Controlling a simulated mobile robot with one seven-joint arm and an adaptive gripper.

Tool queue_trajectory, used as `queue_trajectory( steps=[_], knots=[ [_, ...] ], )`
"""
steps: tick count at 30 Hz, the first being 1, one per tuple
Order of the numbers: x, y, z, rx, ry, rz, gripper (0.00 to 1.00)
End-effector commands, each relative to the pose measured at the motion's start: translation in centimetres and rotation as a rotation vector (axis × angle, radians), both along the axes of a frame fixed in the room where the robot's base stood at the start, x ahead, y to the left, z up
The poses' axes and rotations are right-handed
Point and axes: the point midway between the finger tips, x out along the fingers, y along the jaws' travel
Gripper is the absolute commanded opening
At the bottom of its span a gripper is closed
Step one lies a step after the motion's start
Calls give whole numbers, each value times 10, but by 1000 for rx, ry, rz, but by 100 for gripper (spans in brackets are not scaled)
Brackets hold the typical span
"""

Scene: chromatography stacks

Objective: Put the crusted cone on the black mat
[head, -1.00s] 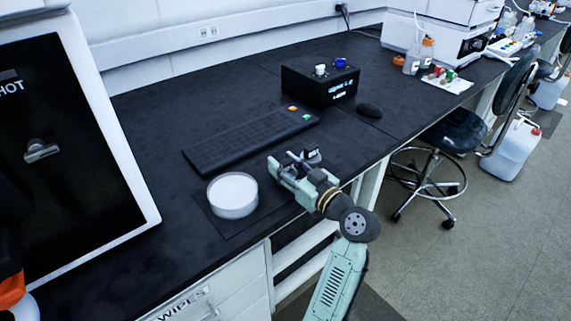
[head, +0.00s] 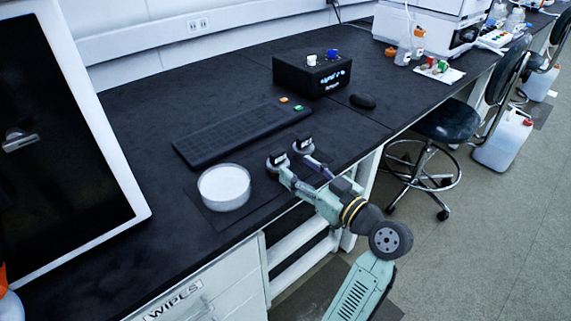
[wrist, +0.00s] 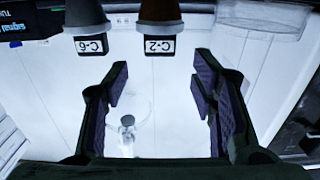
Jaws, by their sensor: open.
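Two small dark cones stand on the bench beyond my fingertips, one nearer the dish (head: 277,161) and one to its right (head: 303,146). In the wrist view one is dark grey with the label C-6 (wrist: 87,14), the other brownish with the label C-2 (wrist: 160,14). I cannot clearly tell a crust on either; their far ends are cut off. My gripper (head: 298,170) is open and empty; in the wrist view (wrist: 160,90) the C-2 cone lies in line with the finger gap, C-6 toward the left finger. The black mat (head: 258,204) lies under the white dish.
The round white dish (head: 224,187) stands on the mat, left of my gripper. A dark keyboard (head: 240,133) lies behind. A black box (head: 312,75) with a lit display and a mouse (head: 363,101) are farther back. The bench's front edge runs under my arm.

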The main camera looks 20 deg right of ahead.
Motion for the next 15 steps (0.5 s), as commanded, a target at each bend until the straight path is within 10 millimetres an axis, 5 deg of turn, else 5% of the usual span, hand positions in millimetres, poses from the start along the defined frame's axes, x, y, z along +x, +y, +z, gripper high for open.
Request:
queue_trajectory(
  steps=[6,15],
  knots=[
    [-30,-12,-1,-1,-1,-2,52],
    [-37,-13,1,0,0,0,52]
  ],
)
